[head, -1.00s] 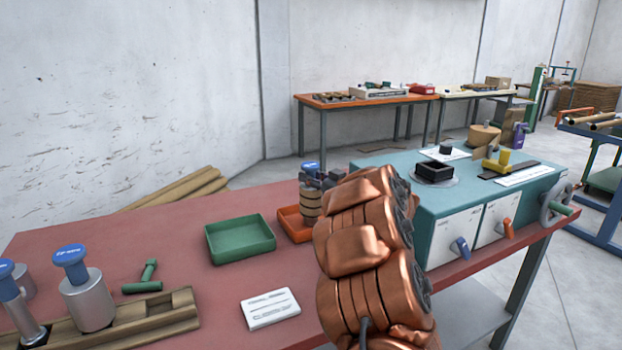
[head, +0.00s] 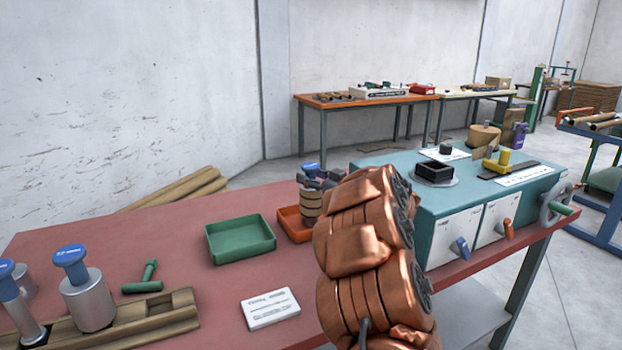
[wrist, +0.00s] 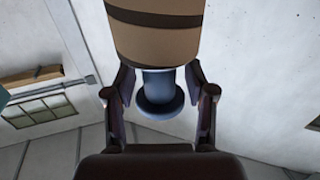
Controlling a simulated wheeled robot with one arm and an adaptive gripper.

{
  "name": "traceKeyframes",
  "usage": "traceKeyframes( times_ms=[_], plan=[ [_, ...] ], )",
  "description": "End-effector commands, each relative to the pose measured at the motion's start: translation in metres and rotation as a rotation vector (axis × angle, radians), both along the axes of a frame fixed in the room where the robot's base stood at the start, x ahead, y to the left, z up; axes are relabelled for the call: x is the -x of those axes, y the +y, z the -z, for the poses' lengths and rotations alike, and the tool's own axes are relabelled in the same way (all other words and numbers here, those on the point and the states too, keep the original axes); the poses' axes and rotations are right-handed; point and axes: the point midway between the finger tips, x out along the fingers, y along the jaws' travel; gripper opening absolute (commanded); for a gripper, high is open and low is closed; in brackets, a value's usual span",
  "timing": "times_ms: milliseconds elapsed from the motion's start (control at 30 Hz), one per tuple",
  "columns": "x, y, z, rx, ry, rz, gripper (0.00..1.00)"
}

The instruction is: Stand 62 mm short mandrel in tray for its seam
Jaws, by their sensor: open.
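A short mandrel wrapped in a brown tube with dark bands (head: 311,204) stands upright in the orange tray (head: 288,224), its blue-capped handle (head: 310,166) on top. My gripper (head: 314,180) is at the handle, just above the tube. In the wrist view my gripper (wrist: 160,92) is open, with one finger on each side of the blue handle (wrist: 160,88) and gaps showing between. The banded tube (wrist: 157,35) fills the top of that view. My copper-coloured arm hides the right part of the orange tray.
An empty green tray (head: 240,240) lies left of the orange one. A white label card (head: 269,308) lies in front. A wooden rack (head: 150,315) with blue-handled metal mandrels (head: 88,297) is at the lower left, beside a green tool (head: 147,278). The teal winder (head: 450,205) stands at the right.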

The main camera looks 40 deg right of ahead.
Motion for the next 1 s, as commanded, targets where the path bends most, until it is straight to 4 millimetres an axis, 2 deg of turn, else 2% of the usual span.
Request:
traceKeyframes(
  times_ms=[500, 1000],
  plan=[
    [0.068, 0.001, 0.000, 0.000, 0.001, 0.001, 0.55],
    [0.073, 0.002, 0.000, -0.001, 0.000, 0.000, 0.55]
  ],
)
